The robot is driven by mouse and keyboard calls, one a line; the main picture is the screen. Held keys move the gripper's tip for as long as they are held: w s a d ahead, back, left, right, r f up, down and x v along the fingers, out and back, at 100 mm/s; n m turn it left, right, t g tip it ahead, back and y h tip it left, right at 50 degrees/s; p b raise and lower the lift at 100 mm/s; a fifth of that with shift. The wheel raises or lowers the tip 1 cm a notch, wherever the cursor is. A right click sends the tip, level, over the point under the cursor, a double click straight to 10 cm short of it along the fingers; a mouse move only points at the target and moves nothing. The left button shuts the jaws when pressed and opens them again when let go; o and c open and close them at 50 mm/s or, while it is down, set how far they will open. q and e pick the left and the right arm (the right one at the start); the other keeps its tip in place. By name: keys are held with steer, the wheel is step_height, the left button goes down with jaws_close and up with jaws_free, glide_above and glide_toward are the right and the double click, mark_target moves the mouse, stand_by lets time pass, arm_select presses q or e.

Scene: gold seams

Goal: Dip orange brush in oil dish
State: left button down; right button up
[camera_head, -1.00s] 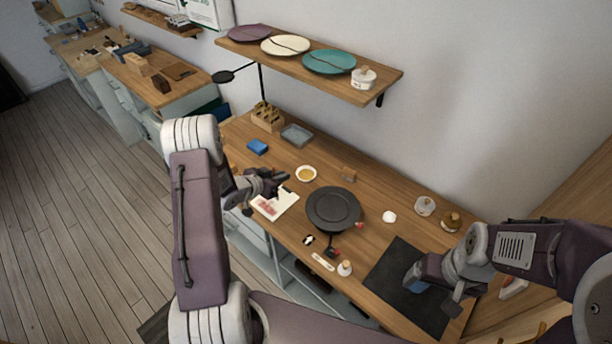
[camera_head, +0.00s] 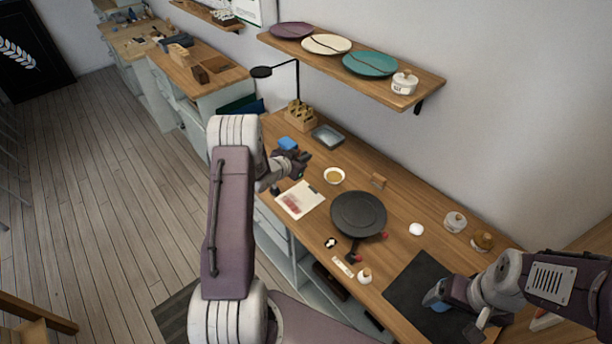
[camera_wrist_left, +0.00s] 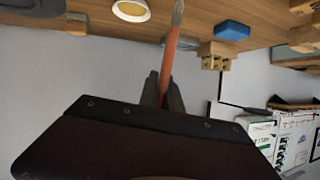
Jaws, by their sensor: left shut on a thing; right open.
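An orange brush (camera_wrist_left: 170,58) is held in my left gripper (camera_wrist_left: 163,88), and its pale tip points to the top of the left wrist view. In the head view my left gripper (camera_head: 298,162) is above the table, left of the oil dish, and the brush cannot be made out there. The oil dish (camera_head: 334,175) is a small white bowl with golden liquid; it also shows at the top of the left wrist view (camera_wrist_left: 131,10), left of the brush tip and apart from it. My right gripper (camera_head: 440,302) is open over the dark mat at the front right.
A dark round plate (camera_head: 358,214) stands right of the dish. A blue block (camera_head: 288,143), a grey tray (camera_head: 327,136) and a wooden rack (camera_head: 300,115) are behind. A white card (camera_head: 299,200) lies in front. A dark mat (camera_head: 408,285) lies at right.

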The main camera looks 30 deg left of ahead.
arm_select(q)
steer(key=w+d+m+t+h+b, duration=0.1)
steer(key=w+d+m+b, duration=0.2)
steer(key=w+d+b, duration=0.7)
steer(key=shift+w+d+f+b, duration=0.1)
steer(key=shift+d+f+b, duration=0.1)
steer(key=shift+f+b, duration=0.55)
steer(key=shift+w+d+f+b, duration=0.15)
steer(key=shift+f+b, duration=0.35)
steer(key=shift+f, duration=0.5)
steer(key=shift+s+d+f+b, duration=0.1)
steer(key=shift+d+f+b, duration=0.1)
steer(key=shift+f+b, duration=0.55)
arm_select(e)
steer(key=shift+f, duration=7.65)
arm_select(q)
steer(key=shift+f+b, duration=0.35)
steer(key=shift+f, duration=0.3)
arm_select(e)
steer(key=shift+f, duration=0.45)
steer(key=shift+r, duration=0.1)
arm_select(q)
step_height(320, 180, up, 7)
steer(key=p, duration=0.5)
steer(key=shift+p, duration=0.3)
arm_select(e)
step_height(320, 180, up, 6)
steer(key=shift+f, duration=0.25)
